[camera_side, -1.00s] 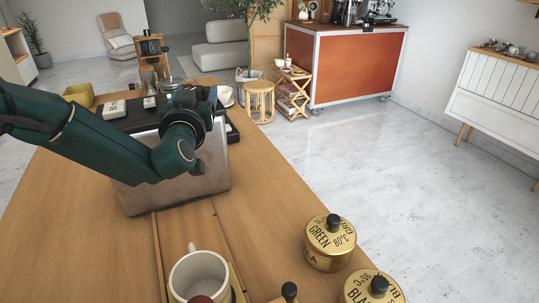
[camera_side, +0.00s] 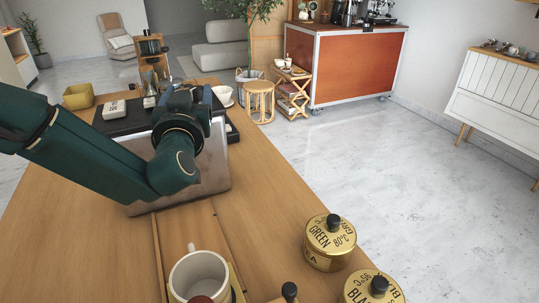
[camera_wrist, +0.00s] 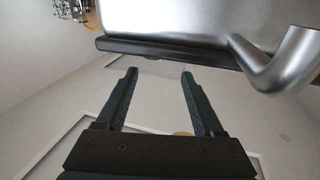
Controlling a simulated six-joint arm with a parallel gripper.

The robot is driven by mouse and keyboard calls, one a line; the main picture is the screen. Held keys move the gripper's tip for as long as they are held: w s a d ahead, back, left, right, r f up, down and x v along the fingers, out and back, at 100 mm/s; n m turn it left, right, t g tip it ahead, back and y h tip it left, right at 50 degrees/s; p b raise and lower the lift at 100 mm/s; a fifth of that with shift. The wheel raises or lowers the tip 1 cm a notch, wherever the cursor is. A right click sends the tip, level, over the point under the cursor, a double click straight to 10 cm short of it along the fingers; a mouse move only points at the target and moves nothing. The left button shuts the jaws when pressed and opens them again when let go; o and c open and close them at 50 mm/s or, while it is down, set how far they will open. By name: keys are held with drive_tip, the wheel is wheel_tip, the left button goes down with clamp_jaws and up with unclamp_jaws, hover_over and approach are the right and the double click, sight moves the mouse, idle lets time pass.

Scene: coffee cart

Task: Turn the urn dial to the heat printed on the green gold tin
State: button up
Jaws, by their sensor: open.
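The gold green tin (camera_side: 325,258) stands at the lower right of the side view, with a black knob and "GREEN 80°C" on its lid. A brushed metal box (camera_side: 207,183), perhaps the urn's body, stands beyond it at left, partly behind my arm. In the wrist view a silver metal body (camera_wrist: 190,18) with a bent tube (camera_wrist: 285,62) fills the top. I cannot make out the dial or its setting in either view. My gripper (camera_wrist: 160,72) is open with nothing between its fingers, close to the metal body. Its fingertips are unclear in the side view.
A second gold tin (camera_side: 360,291), marked "BLA…", is cut off at the bottom edge. A white mug (camera_side: 200,270) stands near the front. A yellow container (camera_side: 78,97) and a white cup (camera_side: 223,94) are farther back.

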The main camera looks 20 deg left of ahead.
sight(199, 94)
drive_tip(key=shift+w+a+r+n+g+y, duration=0.1)
drive_tip(key=shift+w+r+n+g+y, duration=0.15)
drive_tip(key=shift+w+r+n+y, duration=0.25)
drive_tip(key=shift+w+a+r+n+g+y, duration=0.1)
drive_tip(key=shift+w+r+n+g+y, duration=0.2)
drive_tip(key=shift+y, duration=0.4)
drive_tip(key=shift+w+d+r+n+g+y, duration=0.1)
drive_tip(key=shift+n+g+y, duration=0.4)
drive_tip(key=shift+g+y, duration=0.1)
drive_tip(key=shift+w+d+f+n+g+y, duration=0.1)
drive_tip(key=shift+d+f+n+g+y, duration=0.15)
drive_tip(key=shift+f+n+g+y, duration=0.3)
drive_tip(key=shift+w+d+f+n+g, duration=0.1)
drive_tip(key=shift+d+f+n+g, duration=0.3)
drive_tip(key=shift+f, duration=0.65)
drive_tip(key=shift+w+d+f, duration=0.1)
drive_tip(key=shift+d+f, duration=0.05)
drive_tip(key=shift+f, duration=0.1)
drive_tip(key=shift+m+h, duration=0.25)
drive_tip(key=shift+x, duration=2.35)
drive_tip(key=shift+r, duration=0.1)
clamp_jaws()
